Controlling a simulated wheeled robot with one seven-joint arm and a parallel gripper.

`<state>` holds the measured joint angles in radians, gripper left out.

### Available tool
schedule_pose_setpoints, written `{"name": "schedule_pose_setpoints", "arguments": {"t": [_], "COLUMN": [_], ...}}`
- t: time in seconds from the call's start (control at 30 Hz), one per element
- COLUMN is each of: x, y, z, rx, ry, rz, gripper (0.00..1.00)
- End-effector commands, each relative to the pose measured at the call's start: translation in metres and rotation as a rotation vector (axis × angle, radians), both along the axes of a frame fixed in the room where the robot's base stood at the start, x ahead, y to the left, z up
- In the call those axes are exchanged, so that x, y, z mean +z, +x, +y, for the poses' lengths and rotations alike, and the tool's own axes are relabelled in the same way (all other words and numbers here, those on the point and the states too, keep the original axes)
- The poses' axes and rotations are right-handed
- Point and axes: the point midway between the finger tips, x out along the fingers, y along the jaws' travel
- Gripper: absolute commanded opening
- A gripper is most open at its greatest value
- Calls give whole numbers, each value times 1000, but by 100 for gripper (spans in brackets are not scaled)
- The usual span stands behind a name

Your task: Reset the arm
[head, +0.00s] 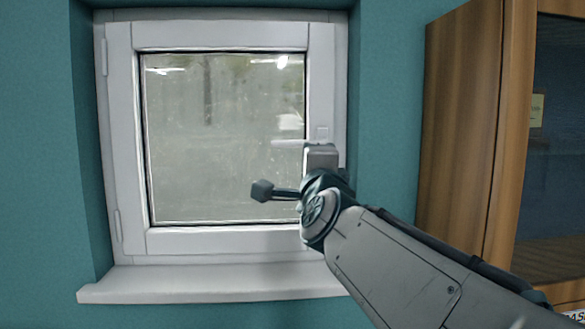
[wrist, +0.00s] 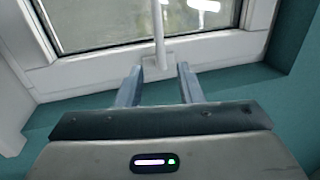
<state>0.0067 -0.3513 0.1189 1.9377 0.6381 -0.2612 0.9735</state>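My gripper (wrist: 159,82) is open in the wrist view, its two fingers apart with nothing gripped between them. The white window handle (wrist: 161,30) shows just beyond the fingertips, its base between them in the picture; I cannot tell whether they touch. In the head view the handle (head: 288,142) lies level, pointing left from the right side of the sash. My arm (head: 400,265) reaches up from the lower right to the window, and my wrist hides the fingers there. The white-framed window (head: 225,239) appears closed.
A white sill (head: 200,285) juts out below the window. A wooden cabinet (head: 460,130) with a dark glass door stands close on the right of my arm. Teal wall (head: 385,100) surrounds the window. The space to the left of my arm looks free.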

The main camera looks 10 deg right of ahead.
Motion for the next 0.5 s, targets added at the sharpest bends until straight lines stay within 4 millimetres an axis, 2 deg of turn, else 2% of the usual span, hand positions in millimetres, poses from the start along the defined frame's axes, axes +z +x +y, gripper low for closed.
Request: {"name": "schedule_pose_setpoints", "arguments": {"t": [0.13,0.5], "x": [-1,-1], "y": [-6,-6], "z": [0,0], "rx": [0,0], "ry": [0,0], "rz": [-1,0], "gripper": [33,33]}}
